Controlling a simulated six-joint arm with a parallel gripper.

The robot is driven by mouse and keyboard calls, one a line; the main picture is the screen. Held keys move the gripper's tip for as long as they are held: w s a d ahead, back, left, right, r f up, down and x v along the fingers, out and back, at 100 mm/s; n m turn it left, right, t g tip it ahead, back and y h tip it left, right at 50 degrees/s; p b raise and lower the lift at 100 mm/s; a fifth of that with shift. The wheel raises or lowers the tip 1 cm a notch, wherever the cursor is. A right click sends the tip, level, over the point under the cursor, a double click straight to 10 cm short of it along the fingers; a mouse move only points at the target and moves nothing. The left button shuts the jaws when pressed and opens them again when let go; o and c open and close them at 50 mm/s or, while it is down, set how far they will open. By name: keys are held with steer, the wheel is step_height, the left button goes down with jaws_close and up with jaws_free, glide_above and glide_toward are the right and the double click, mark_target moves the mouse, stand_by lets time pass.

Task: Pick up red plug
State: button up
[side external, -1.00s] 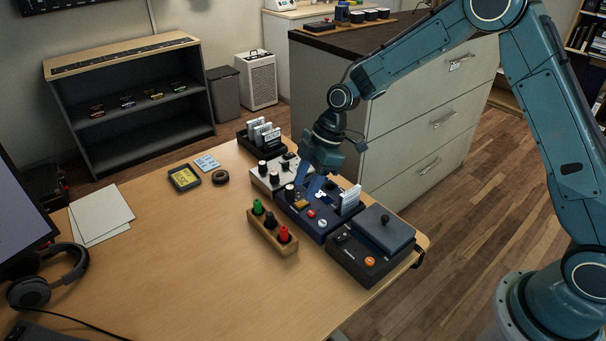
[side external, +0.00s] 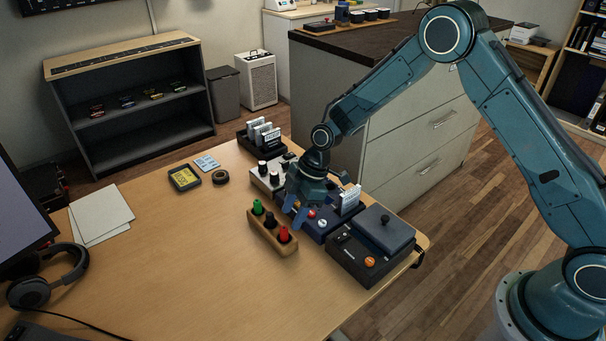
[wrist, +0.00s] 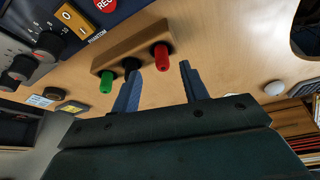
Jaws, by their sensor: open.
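The red plug (side external: 283,234) stands in the near end of a wooden block (side external: 265,239) on the table, beside a black plug (side external: 269,219) and a green plug (side external: 257,207). In the wrist view the red plug (wrist: 162,57) appears just beyond the fingertips, between them and closer to the right finger. My gripper (side external: 292,212) is open and empty, above the devices just behind the block. Its two blue fingers (wrist: 160,72) are apart in the wrist view. The left finger partly hides the black plug there.
A dark blue device (side external: 312,224) and a dark box with a hinged lid and orange knob (side external: 369,262) stand close behind and right of the block. A white device with knobs (side external: 266,177) is farther back. The table (side external: 190,260) is clear left of the block.

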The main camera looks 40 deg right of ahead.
mark_target(287, 227)
steer(key=shift+f, duration=0.1)
steer(key=shift+x, duration=2.55)
steer(key=shift+s+a, duration=0.1)
steer(key=shift+a, duration=0.05)
jaws_close()
